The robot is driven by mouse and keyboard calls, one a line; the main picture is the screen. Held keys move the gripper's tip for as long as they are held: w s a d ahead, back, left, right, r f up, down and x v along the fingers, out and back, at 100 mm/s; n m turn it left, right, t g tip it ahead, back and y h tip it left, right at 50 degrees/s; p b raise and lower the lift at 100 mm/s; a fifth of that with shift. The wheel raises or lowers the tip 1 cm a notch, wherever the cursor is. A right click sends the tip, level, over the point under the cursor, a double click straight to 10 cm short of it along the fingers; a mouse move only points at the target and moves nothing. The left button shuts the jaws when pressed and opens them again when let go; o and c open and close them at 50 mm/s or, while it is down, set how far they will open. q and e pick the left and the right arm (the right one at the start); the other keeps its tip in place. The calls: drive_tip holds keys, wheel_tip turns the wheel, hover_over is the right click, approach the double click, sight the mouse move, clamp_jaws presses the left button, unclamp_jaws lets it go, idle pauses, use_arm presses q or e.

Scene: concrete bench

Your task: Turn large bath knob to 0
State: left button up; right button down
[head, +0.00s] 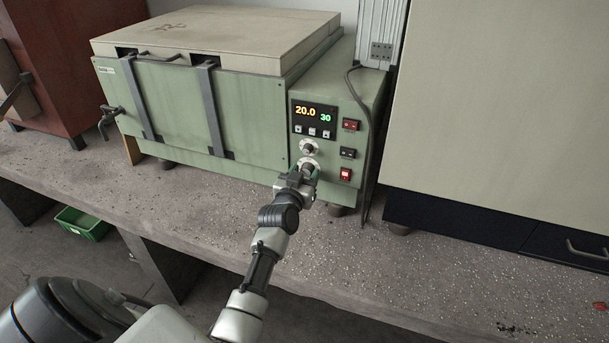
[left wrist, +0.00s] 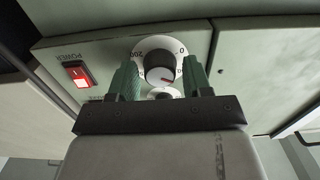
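The green bath (head: 235,110) stands on the bench with its control panel at the right. The large bath knob (left wrist: 160,68) is dark and round with a pale rim, on a white dial marked 200 at upper left and 0 at upper right in the left wrist view. Its red mark sits at the lower right of the knob, away from the 0. My left gripper (left wrist: 161,82) has its green fingers one on each side of this knob, with small gaps visible. In the head view my left gripper (head: 305,176) is at the lower knob, largely covering it. My right gripper is not seen.
A smaller knob (head: 308,147) is above the lower one, beneath the display (head: 314,117) reading 20.0 and 30. A red power switch (left wrist: 75,73) and other switches are beside the knobs. A black cable (head: 367,130) hangs right of the panel.

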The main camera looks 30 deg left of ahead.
use_arm(q)
drive_tip(key=c, duration=0.7)
drive_tip(key=shift+o, duration=0.2)
drive_tip(key=shift+n, duration=0.3)
drive_tip(key=shift+r+n+p, duration=0.1)
drive_tip(key=shift+n+p, duration=0.5)
drive_tip(key=shift+n, duration=0.3)
drive_tip(key=n, duration=0.2)
drive_tip(key=shift+n+p, duration=0.4)
drive_tip(key=n, duration=0.3)
drive_tip(key=shift+d+p, duration=0.1)
drive_tip(key=shift+p, duration=0.25)
drive_tip(key=shift+n, duration=1.8)
